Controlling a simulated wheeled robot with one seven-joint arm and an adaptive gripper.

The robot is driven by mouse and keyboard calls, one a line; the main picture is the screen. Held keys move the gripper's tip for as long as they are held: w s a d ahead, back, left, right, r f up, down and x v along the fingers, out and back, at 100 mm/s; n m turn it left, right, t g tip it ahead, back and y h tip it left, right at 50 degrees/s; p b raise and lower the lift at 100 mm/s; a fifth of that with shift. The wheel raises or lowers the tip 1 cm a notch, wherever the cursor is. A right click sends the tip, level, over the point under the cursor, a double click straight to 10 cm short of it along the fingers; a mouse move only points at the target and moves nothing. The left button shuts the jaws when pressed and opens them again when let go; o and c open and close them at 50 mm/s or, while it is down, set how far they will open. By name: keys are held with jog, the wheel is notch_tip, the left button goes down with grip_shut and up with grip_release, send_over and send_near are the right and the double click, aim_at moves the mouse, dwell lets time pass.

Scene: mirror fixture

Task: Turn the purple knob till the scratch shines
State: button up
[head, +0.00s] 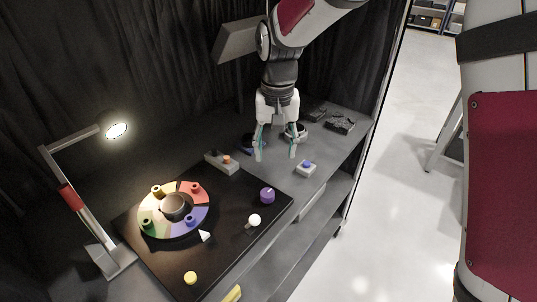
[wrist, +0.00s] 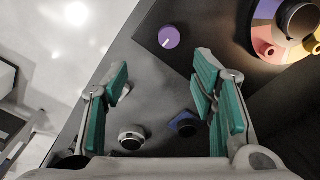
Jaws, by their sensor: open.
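The purple knob (head: 267,195) stands on the right part of a dark board (head: 232,236). In the wrist view the purple knob (wrist: 169,37) shows a pale line on its top, beyond my fingertips. My gripper (head: 276,157) is open and empty, above the bench behind the board and apart from the knob. In the wrist view my gripper's (wrist: 162,75) green-padded fingers are spread wide. A wheel of coloured sectors (head: 147,222) with coloured pegs and a dark round centre (head: 176,207) sits on the board. I cannot make out a scratch.
A lit lamp (head: 116,130) leans over the left side. A white ball (head: 254,220), a white cone (head: 205,237) and a yellow knob (head: 190,277) are on the board. Small boxes with an orange button (head: 226,158) and a blue button (head: 306,165) stand near my gripper.

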aim_at(267, 193)
jog(key=f, duration=0.5)
jog(key=a+f+p, duration=0.1)
jog(key=f, duration=0.4)
jog(key=a+f+p, duration=0.1)
jog(key=f, duration=0.4)
jog(key=shift+w+f, duration=0.35)
jog(key=shift+c, duration=0.4)
jog(key=c, duration=1.1)
